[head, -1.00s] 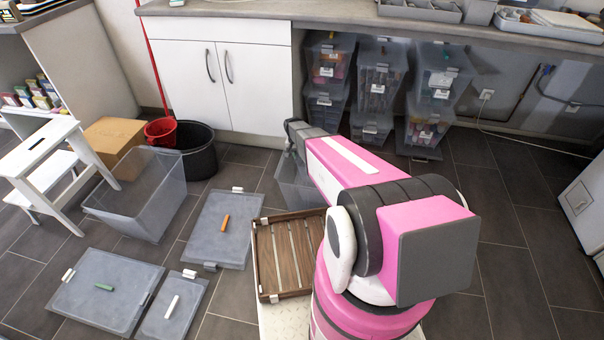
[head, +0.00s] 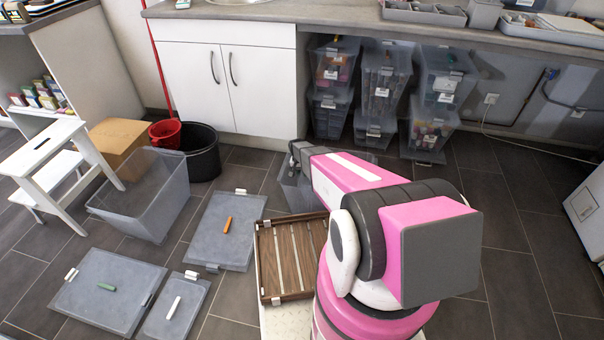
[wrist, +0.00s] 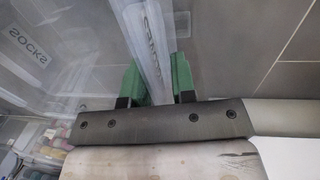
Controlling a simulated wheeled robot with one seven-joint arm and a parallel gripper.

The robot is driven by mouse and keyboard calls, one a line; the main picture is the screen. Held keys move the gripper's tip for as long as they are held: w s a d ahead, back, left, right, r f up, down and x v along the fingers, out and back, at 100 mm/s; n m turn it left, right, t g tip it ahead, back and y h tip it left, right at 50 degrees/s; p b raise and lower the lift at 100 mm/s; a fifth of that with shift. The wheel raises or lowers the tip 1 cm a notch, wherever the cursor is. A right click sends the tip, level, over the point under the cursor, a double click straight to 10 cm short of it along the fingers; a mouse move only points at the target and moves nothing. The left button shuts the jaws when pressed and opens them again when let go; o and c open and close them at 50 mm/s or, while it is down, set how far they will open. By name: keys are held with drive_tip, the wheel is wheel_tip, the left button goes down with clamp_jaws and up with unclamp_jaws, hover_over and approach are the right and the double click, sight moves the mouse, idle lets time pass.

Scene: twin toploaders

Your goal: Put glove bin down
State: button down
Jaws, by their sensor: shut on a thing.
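In the wrist view, the two green fingers of my gripper (wrist: 158,82) are shut on the clear plastic wall of a bin (wrist: 150,42). A label on that wall shows between the fingers, too slanted to read. In the head view, part of this grey translucent bin (head: 291,190) shows beside my pink arm, low near the floor. My arm hides the gripper there and much of the bin. I cannot tell whether the bin's base touches the floor.
Stacked lidded bins (head: 382,78) stand under the counter. A wooden crate (head: 290,258) lies nearer me. An empty open bin (head: 148,195), a black bucket (head: 203,150) and lids with coloured markers (head: 228,240) occupy the left floor.

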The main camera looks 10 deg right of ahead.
drive_tip(key=shift+f, duration=0.1)
drive_tip(key=shift+f, duration=0.5)
drive_tip(key=c, duration=0.9)
unclamp_jaws()
drive_tip(key=shift+c, duration=0.2)
